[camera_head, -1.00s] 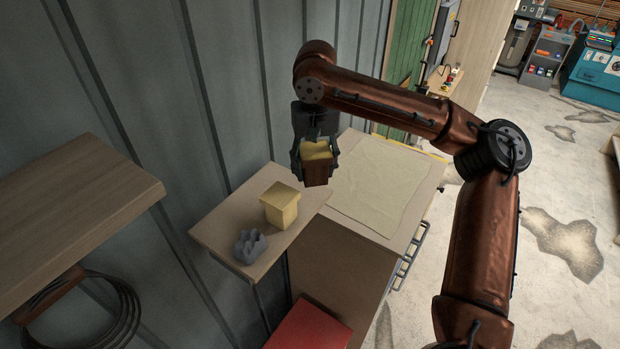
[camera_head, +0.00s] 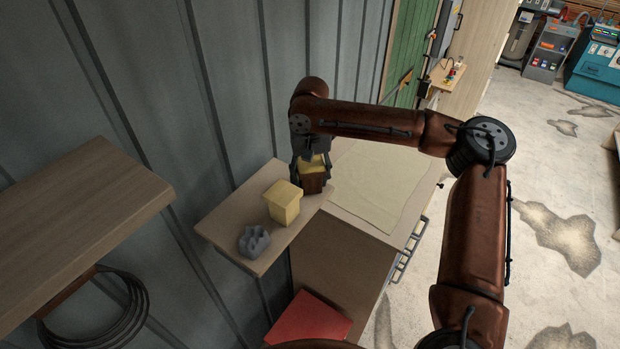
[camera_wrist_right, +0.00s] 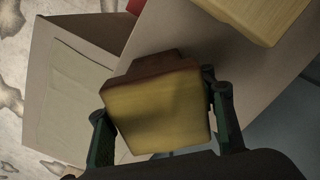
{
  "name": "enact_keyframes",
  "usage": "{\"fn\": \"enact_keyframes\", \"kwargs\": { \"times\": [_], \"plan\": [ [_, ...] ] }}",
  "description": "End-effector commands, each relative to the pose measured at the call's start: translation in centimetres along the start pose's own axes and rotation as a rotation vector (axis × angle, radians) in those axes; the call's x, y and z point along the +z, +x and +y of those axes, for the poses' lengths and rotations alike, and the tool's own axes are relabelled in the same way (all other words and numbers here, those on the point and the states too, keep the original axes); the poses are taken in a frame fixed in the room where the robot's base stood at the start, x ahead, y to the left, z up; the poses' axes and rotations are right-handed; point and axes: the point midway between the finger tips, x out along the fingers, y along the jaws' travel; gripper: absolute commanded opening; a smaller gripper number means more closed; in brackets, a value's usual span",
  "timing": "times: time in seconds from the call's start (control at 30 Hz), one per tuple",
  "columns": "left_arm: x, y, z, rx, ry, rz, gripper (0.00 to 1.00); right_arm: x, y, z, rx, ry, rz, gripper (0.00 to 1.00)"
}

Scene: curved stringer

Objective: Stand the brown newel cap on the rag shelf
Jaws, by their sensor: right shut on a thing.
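The brown newel cap (camera_head: 315,184) is a brown block with a yellow face on top. My right gripper (camera_head: 312,173) is shut on it, with a finger on either side. In the right wrist view the yellow face of the cap (camera_wrist_right: 158,108) fills the space between the fingers (camera_wrist_right: 160,100). The cap is over the far right end of a light wooden wall shelf (camera_head: 222,228); I cannot tell whether it touches it. A pale cloth (camera_head: 375,185) lies flat on the surface just to the right. My left gripper is not in view.
A yellow block (camera_head: 284,203) stands on the shelf close to the held cap, with a grey notched piece (camera_head: 254,241) nearer the front. A red item (camera_head: 308,320) lies below. Another wooden shelf (camera_head: 80,220) juts out at left. The grey ribbed wall is close behind.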

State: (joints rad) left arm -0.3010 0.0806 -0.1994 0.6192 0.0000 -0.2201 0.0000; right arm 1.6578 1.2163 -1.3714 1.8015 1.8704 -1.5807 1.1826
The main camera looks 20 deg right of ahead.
Motion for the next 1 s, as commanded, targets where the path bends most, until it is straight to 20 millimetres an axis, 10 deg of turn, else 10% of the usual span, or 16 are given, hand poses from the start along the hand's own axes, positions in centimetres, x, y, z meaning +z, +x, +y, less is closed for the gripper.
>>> {"fn": "enact_keyframes", "kwargs": {
  "times": [0.07, 0.1, 0.37, 0.73, 1.0],
  "plan": [
    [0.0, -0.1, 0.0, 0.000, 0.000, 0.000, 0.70, 0.0, 0.1, 0.0, 0.000, 0.000, 0.000, 0.19],
    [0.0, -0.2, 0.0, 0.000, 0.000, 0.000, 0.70, 0.0, 0.2, 0.0, 0.000, 0.000, 0.000, 0.49],
    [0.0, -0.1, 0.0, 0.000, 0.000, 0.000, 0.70, 0.0, 0.1, 0.0, 0.000, 0.000, 0.000, 0.67],
    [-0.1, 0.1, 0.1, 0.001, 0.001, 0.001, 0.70, 0.0, -0.2, -0.1, -0.001, 0.000, 0.002, 0.68],
    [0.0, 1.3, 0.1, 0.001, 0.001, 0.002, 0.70, -0.1, -4.7, -0.1, -0.003, 0.001, 0.004, 0.68]
  ]
}}
